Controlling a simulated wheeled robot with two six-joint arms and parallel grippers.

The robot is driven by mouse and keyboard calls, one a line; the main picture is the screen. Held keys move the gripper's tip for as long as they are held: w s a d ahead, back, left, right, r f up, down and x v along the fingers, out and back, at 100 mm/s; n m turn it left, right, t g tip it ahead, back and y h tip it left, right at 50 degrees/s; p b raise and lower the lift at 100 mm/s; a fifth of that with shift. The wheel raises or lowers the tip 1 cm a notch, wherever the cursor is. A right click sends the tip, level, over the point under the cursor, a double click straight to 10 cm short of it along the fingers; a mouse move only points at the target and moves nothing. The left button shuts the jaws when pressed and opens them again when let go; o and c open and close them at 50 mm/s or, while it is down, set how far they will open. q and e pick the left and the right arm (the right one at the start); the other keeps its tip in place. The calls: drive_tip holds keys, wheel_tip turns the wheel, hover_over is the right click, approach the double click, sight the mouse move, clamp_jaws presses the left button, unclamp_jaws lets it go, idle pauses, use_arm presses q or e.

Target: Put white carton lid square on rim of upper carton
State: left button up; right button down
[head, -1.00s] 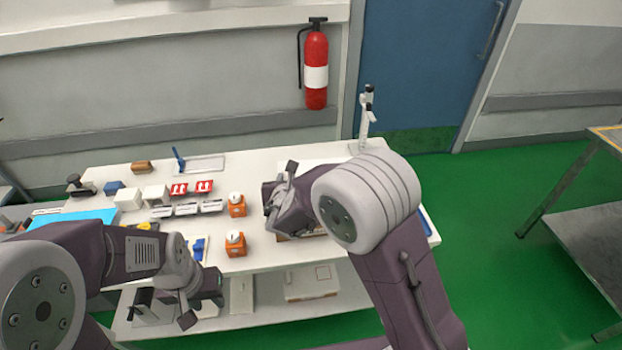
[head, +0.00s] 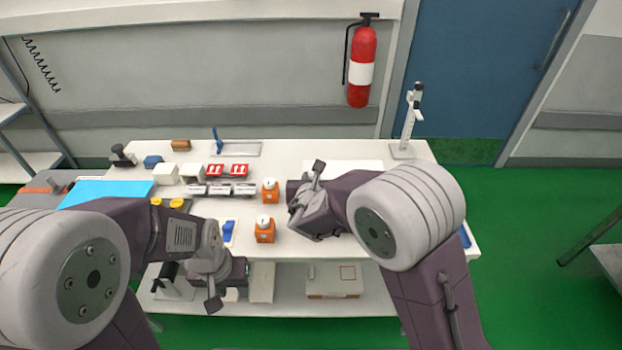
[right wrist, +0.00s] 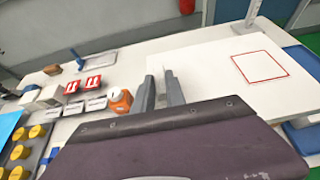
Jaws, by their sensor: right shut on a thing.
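The white carton lid (right wrist: 215,65) is a broad flat panel with a red square outline in the right wrist view. Part of it shows in the head view (head: 345,166), behind my right gripper. My right gripper (right wrist: 160,92) is shut on the lid's near left part; in the head view the gripper (head: 317,190) is above the table's right half. The upper carton cannot be made out; the lid and my right arm cover that area. Whether the lid touches a rim cannot be told. My left gripper (head: 222,290) hangs at the table's front edge, its jaw gap unclear.
Two orange devices (head: 265,230) stand left of my right gripper. Red-and-white boxes (head: 230,171) and white boxes stand further left. A white stand (head: 406,125) rises at the back right. A closed white carton (head: 333,281) sits on the lower shelf.

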drive_tip(key=shift+f+b, duration=2.75)
drive_tip(key=shift+f, duration=0.2)
drive_tip(key=shift+f+b, duration=0.2)
drive_tip(key=shift+b, duration=0.15)
drive_tip(key=c, duration=1.3)
unclamp_jaws()
drive_tip(key=v, duration=0.9)
drive_tip(key=shift+p, duration=0.4)
